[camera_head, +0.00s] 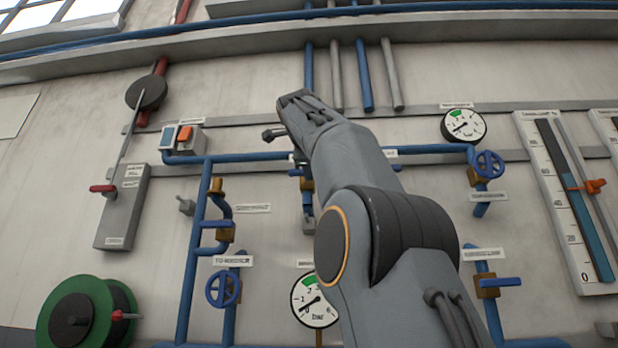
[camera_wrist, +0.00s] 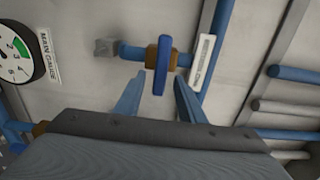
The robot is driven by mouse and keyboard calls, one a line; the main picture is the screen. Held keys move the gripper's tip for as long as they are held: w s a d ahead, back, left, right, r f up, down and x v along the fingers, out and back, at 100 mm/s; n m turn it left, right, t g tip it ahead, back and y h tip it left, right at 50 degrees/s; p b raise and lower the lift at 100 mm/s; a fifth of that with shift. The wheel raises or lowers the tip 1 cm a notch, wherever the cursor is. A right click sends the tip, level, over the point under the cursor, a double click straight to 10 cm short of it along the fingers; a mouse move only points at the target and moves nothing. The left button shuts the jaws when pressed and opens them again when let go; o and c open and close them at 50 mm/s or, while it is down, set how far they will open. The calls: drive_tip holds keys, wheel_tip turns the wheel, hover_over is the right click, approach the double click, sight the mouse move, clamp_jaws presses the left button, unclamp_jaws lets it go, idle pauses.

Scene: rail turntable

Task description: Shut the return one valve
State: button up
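A valve with a brass body (camera_wrist: 152,58) and a blue lever handle (camera_wrist: 162,68) sits on a short blue pipe in the wrist view. The handle lies across the pipe. The label (camera_wrist: 201,62) beside it is too blurred to read surely. My gripper (camera_wrist: 157,97) is open, one finger on each side of the handle's line, with gaps on both sides; I cannot tell how deep the handle sits between them. In the head view a brass valve body (camera_head: 307,185) shows beside my forearm, partly hidden. My fingers are mostly hidden there by my wrist.
The main gauge (camera_wrist: 18,52) is left of the valve in the wrist view, with pipes (camera_wrist: 295,74) at right. In the head view, other valves (camera_head: 223,288) (camera_head: 488,163), a gauge (camera_head: 314,300), a switch box (camera_head: 185,138) and a green reel (camera_head: 75,315) surround the arm.

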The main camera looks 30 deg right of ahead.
drive_tip(key=shift+b+v, duration=0.55)
drive_tip(key=shift+v, duration=1.15)
drive_tip(key=shift+a, duration=0.1)
